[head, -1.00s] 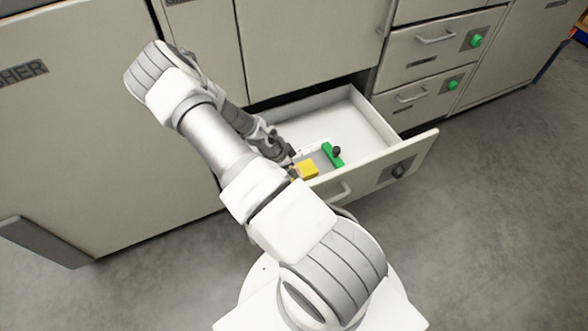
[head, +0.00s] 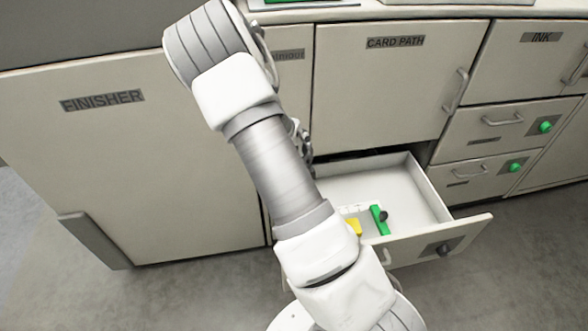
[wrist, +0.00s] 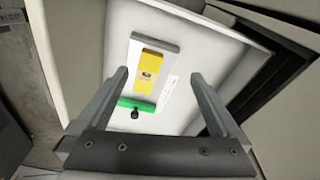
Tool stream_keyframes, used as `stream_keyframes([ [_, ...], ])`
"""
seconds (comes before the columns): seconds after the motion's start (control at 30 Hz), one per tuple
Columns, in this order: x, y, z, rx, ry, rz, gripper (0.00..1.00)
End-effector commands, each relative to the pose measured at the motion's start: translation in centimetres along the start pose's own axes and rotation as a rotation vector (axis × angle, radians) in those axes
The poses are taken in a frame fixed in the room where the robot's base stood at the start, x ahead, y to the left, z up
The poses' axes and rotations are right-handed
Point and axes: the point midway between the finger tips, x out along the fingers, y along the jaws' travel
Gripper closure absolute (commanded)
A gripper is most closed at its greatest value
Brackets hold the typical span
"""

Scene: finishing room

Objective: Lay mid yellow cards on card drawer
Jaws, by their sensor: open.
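The card drawer (head: 425,184) is pulled open below the CARD PATH door. The yellow cards (wrist: 148,74) lie inside it, seen whole in the wrist view, between a pale end piece and a green bar (wrist: 138,104) with a black knob. In the head view the yellow cards (head: 354,227) are partly hidden behind my arm, and the green bar (head: 380,220) stands just right of them. My gripper (wrist: 160,76) is open and empty above the drawer, apart from the cards. In the head view my arm hides most of it.
The drawer front (head: 440,244) sticks out over the grey floor and carries a dark knob. Closed drawers with green knobs (head: 545,127) stand to the right. The FINISHER cabinet (head: 130,170) is at left. The drawer's back and right floor look empty.

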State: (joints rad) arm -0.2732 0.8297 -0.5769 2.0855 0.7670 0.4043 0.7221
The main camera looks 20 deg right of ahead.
Motion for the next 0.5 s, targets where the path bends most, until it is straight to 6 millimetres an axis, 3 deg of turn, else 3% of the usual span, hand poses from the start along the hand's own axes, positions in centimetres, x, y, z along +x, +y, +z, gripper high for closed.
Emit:
stream_keyframes([
  [0.03, -2.0, -0.4, 1.0, -0.043, -0.043, -0.026, 0.0],
  [0.27, -10.1, -0.4, 4.7, -0.282, -0.177, -0.13, 0.0],
  [0.5, -18.6, 1.4, 7.1, -0.561, -0.236, -0.26, 0.0],
])
